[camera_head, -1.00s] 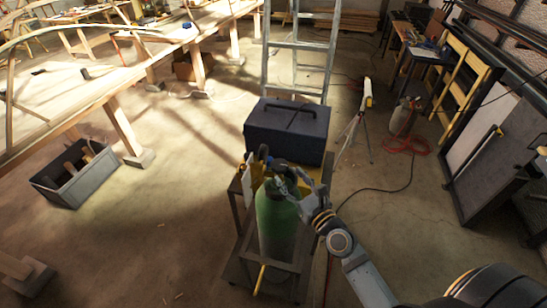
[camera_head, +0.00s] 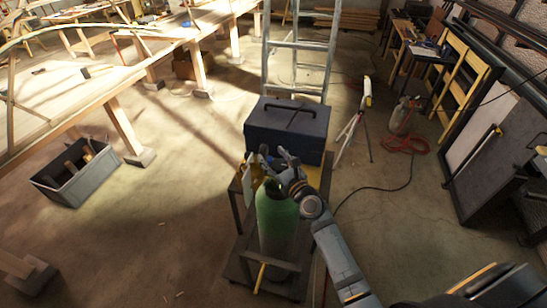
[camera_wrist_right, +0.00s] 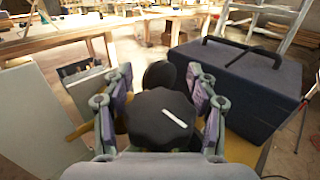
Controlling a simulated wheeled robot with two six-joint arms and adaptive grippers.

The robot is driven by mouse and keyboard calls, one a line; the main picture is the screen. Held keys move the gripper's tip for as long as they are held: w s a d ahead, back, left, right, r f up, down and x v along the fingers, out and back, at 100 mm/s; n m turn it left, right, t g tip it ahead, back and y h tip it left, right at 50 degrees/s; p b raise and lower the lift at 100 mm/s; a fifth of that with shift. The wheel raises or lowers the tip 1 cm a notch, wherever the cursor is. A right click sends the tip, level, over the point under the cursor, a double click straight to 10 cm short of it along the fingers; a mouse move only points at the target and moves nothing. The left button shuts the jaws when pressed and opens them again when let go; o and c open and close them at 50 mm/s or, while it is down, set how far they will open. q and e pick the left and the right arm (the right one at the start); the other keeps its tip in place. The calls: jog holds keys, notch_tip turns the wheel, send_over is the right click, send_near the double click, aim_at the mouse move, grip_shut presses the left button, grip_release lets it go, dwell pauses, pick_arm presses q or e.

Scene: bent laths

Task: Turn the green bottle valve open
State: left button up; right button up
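The green bottle (camera_head: 277,212) stands upright on a dark wheeled cart in the head view. Its valve top is largely hidden by my right gripper (camera_head: 277,157), which is over the bottle's top. In the right wrist view, a black round valve knob (camera_wrist_right: 162,122) with a white mark lies between the spread fingers of my right gripper (camera_wrist_right: 160,100). The fingers flank the knob on both sides, and I cannot tell whether they touch it. Another dark rounded part (camera_wrist_right: 160,74) shows just behind the knob. My left gripper is not in view.
A dark blue toolbox (camera_head: 288,128) stands right behind the bottle, close to my right gripper; it also fills the right of the wrist view (camera_wrist_right: 240,80). A ladder (camera_head: 300,60) and a tripod (camera_head: 355,130) stand beyond.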

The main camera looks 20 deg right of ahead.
jog(key=c, duration=0.9)
jog(key=shift+w+f, duration=0.1)
jog(key=shift+c, duration=0.6)
jog(key=shift+c, duration=0.4)
jog(key=shift+f, duration=0.15)
